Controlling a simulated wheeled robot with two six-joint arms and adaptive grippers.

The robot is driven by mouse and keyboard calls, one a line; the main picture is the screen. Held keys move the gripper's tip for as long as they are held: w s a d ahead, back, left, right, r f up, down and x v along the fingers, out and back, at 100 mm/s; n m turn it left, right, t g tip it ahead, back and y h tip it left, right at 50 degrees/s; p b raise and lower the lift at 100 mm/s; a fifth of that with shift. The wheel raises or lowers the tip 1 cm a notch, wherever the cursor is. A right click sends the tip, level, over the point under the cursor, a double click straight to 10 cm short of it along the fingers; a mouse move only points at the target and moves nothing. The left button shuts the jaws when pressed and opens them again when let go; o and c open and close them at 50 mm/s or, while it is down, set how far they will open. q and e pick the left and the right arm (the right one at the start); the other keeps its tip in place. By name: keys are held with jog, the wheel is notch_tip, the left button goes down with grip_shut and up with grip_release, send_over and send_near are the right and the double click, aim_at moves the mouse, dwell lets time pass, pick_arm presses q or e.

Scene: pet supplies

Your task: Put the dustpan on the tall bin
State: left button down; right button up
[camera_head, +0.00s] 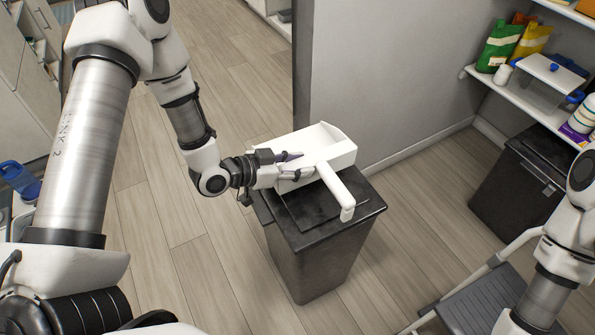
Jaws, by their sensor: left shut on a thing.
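The white dustpan (322,147) is over the lid of the tall black bin (318,262) in the middle of the head view. Its open pan points toward the back and its handle reaches toward the front right. My left gripper (291,165) comes in from the left and is shut on the dustpan's near-left side. I cannot tell whether the dustpan's underside touches the lid. The back of the lid is hidden by the dustpan. My right arm shows at the right edge, with its gripper out of the picture.
A grey wall (390,80) stands just behind the tall bin. Another black bin (512,195) is under a white shelf (520,100) holding pet supplies at the right. A grey step stool (487,300) is at the lower right. The floor left of the bin is clear.

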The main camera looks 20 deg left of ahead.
pick_arm(q)
jog(key=f, duration=0.1)
jog(key=w+f, duration=0.1)
jog(key=f, duration=0.1)
jog(key=shift+w+a+f+b, duration=0.15)
jog(key=shift+a+f+b, duration=0.2)
jog(key=shift+f, duration=0.05)
jog(key=c, duration=0.7)
grip_release()
jog(key=shift+r, duration=0.1)
jog(key=p+v, duration=0.4)
jog(key=v, duration=0.8)
jog(key=shift+d, duration=0.1)
